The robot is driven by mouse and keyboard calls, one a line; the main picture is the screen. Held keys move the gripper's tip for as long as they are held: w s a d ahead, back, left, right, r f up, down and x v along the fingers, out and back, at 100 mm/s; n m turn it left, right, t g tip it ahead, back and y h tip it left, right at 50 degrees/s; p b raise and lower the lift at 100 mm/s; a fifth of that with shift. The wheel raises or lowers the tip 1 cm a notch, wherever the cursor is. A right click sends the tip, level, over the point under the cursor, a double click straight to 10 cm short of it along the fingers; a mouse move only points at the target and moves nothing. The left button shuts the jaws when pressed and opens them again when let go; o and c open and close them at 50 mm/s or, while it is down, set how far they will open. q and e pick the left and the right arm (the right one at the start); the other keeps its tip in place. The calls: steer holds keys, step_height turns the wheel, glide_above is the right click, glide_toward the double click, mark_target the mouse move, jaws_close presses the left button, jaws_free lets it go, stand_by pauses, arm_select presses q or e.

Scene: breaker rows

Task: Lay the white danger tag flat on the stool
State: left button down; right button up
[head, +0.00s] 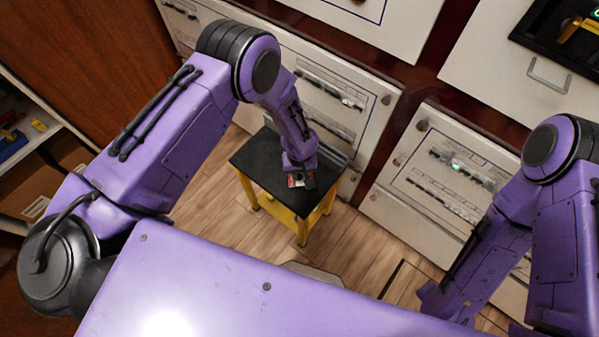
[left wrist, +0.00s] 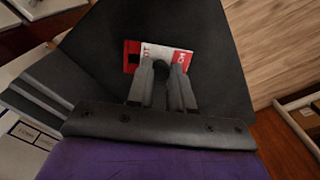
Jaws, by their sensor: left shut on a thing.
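The white danger tag (left wrist: 150,56), with red parts and lettering, shows in the left wrist view between and beyond the fingertips. It also shows small in the head view (head: 293,181), beside the gripper tips. My left gripper (left wrist: 165,72) is shut on the tag, over the black top of the stool (head: 257,158). The stool has yellow legs, and its top also fills the middle of the left wrist view (left wrist: 215,50). I cannot tell whether the tag touches the top. My right arm shows at the right of the head view, but its fingers are not visible.
White breaker cabinets (head: 440,165) with rows of switches stand behind and right of the stool. Shelves (head: 45,125) stand at the left. Wooden floor (head: 345,240) is open around the stool.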

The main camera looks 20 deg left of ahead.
arm_select(q)
steer(key=shift+f+b, duration=0.5)
steer(key=shift+f, duration=0.1)
stand_by(0.3)
steer(key=c, duration=0.9)
jaws_free()
step_height(320, 180, up, 11)
steer(key=shift+f, duration=0.15)
